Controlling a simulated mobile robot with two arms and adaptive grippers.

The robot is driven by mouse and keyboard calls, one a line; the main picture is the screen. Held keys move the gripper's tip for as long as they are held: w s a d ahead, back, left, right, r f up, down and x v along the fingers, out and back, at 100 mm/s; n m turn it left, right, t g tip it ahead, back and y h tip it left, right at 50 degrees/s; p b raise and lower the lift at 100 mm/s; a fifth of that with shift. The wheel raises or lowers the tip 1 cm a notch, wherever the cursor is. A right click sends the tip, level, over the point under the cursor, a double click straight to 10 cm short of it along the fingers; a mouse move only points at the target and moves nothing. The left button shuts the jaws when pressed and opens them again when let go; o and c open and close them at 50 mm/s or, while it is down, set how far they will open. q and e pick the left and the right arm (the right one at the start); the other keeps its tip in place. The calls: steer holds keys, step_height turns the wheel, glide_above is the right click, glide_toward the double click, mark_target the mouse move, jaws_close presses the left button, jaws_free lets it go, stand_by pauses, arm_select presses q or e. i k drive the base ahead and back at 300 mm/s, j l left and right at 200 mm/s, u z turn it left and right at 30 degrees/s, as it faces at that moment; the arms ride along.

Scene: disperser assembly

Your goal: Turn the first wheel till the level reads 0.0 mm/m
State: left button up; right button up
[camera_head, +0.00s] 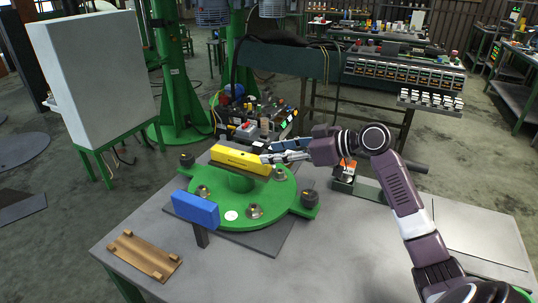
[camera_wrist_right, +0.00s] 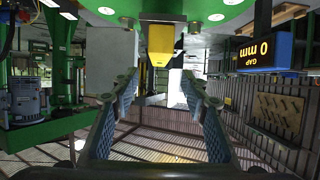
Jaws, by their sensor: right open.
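The yellow level (camera_head: 240,158) lies across the back of the green disc (camera_head: 240,218). Its end (camera_wrist_right: 160,45) shows in the wrist view; no level reading is legible. Dark knobs sit at the disc's left (camera_head: 187,160) and right (camera_head: 309,198) edges, and several metal nuts (camera_head: 254,210) sit on its top. I cannot tell which is the first wheel. My right gripper (camera_head: 266,157) is beside the level's right end; in the wrist view its open fingers (camera_wrist_right: 160,80) are empty, with the level's end beyond them. My left gripper is not in view.
A blue display (camera_head: 196,209) stands at the disc's front left; in the wrist view it (camera_wrist_right: 263,46) reads "GAP 0 mm" upside down. A wooden tray (camera_head: 144,256) lies at the table's left. A small device (camera_head: 345,176) stands right. The front table (camera_head: 300,270) is clear.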

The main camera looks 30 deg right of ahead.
mark_target(308, 197)
steer(key=z, duration=1.4)
